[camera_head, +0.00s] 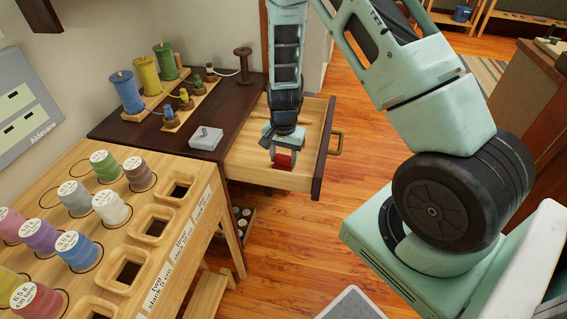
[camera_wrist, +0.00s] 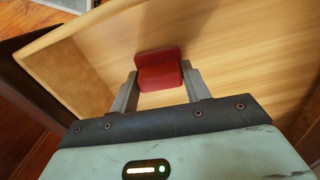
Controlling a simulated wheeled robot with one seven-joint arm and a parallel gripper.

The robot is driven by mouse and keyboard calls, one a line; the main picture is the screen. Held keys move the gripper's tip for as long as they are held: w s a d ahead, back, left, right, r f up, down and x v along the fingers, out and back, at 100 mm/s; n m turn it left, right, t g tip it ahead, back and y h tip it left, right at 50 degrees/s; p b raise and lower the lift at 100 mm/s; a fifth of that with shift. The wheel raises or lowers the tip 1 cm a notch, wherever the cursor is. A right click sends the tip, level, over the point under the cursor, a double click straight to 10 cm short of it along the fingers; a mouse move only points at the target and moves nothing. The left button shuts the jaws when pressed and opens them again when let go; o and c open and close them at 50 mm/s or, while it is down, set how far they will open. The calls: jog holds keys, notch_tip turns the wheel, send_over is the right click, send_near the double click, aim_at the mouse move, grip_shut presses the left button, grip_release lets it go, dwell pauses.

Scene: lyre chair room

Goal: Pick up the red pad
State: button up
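The red pad (camera_wrist: 160,76) is a small red block with a raised back lip. It sits between the two fingers of my gripper (camera_wrist: 160,88) in the wrist view, and both fingers appear to touch its sides. In the head view the red pad (camera_head: 283,160) shows just below my gripper (camera_head: 284,152), inside the open drawer (camera_head: 258,176). The drawer has a pale wood inside and a dark front. I cannot tell whether the pad rests on the drawer floor or is raised off it.
A grey box (camera_head: 206,138) and thread spools (camera_head: 126,92) stand on the dark tabletop. A wooden spool rack (camera_head: 130,215) is at lower left. Open floor lies right of the drawer.

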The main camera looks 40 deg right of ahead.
aim_at(284, 156)
jog(key=c, duration=0.4)
notch_tip(284, 156, up, 10)
jog(key=shift+r+p, duration=0.1)
jog(key=shift+p, duration=0.5)
jog(key=shift+o, duration=0.6)
